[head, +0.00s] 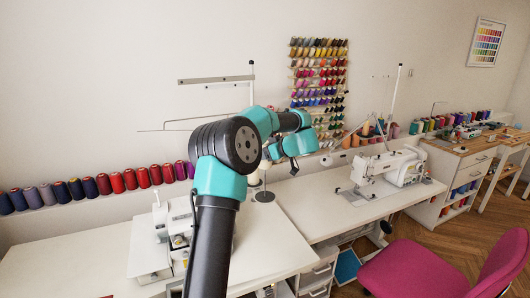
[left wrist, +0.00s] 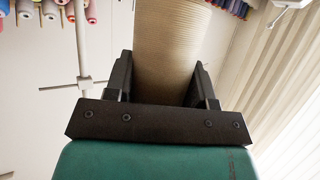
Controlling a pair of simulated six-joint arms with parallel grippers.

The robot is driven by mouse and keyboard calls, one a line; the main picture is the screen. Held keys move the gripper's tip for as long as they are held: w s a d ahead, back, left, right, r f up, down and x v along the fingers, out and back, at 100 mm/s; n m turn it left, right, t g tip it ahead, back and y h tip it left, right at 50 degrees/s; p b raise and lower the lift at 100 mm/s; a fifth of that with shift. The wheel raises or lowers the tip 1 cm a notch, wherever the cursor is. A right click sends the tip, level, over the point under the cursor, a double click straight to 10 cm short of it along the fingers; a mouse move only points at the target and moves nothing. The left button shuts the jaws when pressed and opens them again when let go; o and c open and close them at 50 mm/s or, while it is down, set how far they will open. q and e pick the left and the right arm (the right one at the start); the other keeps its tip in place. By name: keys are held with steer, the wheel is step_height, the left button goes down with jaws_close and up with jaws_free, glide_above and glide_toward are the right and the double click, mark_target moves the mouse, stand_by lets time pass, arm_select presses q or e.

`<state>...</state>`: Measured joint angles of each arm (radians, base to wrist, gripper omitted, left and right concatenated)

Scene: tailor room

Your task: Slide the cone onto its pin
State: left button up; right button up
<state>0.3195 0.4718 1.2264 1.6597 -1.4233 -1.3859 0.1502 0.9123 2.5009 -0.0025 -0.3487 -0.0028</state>
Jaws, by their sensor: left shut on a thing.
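A beige ribbed thread cone (left wrist: 168,45) fills the upper middle of the left wrist view. My left gripper (left wrist: 163,78) is shut on it, one dark finger on each side. The cone's far end runs out of the picture. In the head view my left arm reaches over the white sewing table toward a thread stand with a tall white pole (head: 252,90) and a round dark base (head: 264,196). My forearm covers much of the stand. The pin tip cannot be made out. A pale pole with cross arms (left wrist: 82,50) shows left of the cone in the left wrist view. My right gripper is not in view.
A white overlock machine (head: 155,240) stands beside my arm on the white table (head: 275,245). Another sewing machine (head: 385,168) stands to the right. Several spools (head: 100,184) line the wall at left. A pink chair (head: 440,262) is at the lower right.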

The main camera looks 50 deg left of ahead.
mark_target(270, 168)
arm_select(q)
steer(key=shift+f, duration=1.4)
steer(key=shift+f, duration=0.7)
steer(key=shift+f, duration=1)
steer(key=shift+f, duration=0.35)
steer(key=shift+f, duration=1.3)
steer(key=shift+f, duration=0.35)
steer(key=shift+f, duration=1)
steer(key=shift+f, duration=0.35)
steer(key=shift+f, duration=0.1)
